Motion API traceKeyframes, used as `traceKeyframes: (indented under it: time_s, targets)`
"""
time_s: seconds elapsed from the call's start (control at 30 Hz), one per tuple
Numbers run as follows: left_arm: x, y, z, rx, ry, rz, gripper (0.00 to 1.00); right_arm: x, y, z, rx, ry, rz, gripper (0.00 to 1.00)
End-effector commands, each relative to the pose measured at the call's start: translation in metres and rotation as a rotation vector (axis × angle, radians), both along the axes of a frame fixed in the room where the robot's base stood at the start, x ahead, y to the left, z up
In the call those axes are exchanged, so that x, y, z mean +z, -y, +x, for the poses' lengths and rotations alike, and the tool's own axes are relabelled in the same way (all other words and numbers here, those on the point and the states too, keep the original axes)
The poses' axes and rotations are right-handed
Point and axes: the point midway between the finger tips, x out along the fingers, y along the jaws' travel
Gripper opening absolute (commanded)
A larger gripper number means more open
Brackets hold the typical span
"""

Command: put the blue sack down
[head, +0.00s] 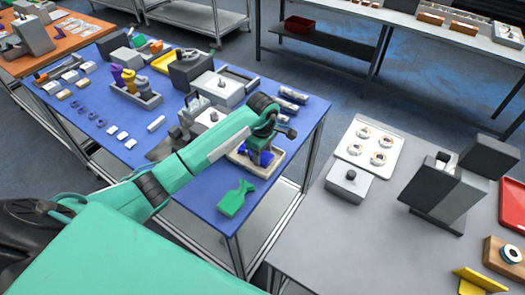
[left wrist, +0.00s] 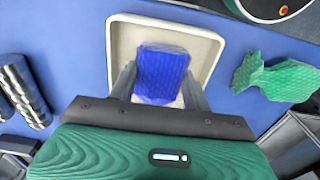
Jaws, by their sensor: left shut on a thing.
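The blue sack (left wrist: 162,73) is between the two fingers of my left gripper (left wrist: 160,88) in the left wrist view, over a cream tray (left wrist: 118,48). In the head view the blue sack (head: 264,158) shows below my left gripper (head: 262,146), inside the outline of the tray (head: 236,157). My left gripper is shut on the sack. I cannot tell whether the sack touches the tray floor. My right gripper is not in view.
A green sack (head: 236,198) lies on the blue table (head: 200,205) near the tray. Dark cylinders (head: 292,96) lie beyond the tray. A grey table (head: 310,230) stands to the right, across a gap.

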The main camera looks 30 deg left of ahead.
Motion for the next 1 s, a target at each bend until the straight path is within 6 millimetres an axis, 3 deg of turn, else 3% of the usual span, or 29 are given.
traceKeyframes:
  time_s: [0.27,0.3,0.4,0.83,1.0]
  targets:
    - [-0.003,0.000,0.001,-0.001,0.002,0.001,0.17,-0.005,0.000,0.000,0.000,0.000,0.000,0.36]
    - [-0.004,0.000,0.000,-0.001,0.001,0.000,0.51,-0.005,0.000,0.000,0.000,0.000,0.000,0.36]
    - [-0.002,0.000,0.000,-0.001,0.001,0.000,0.70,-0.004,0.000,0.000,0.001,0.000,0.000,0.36]
    - [0.005,0.000,0.001,0.000,0.004,-0.001,0.70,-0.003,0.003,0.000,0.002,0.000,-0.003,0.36]
    - [0.034,-0.001,0.002,0.000,0.007,0.001,0.70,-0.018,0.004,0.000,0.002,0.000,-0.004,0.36]
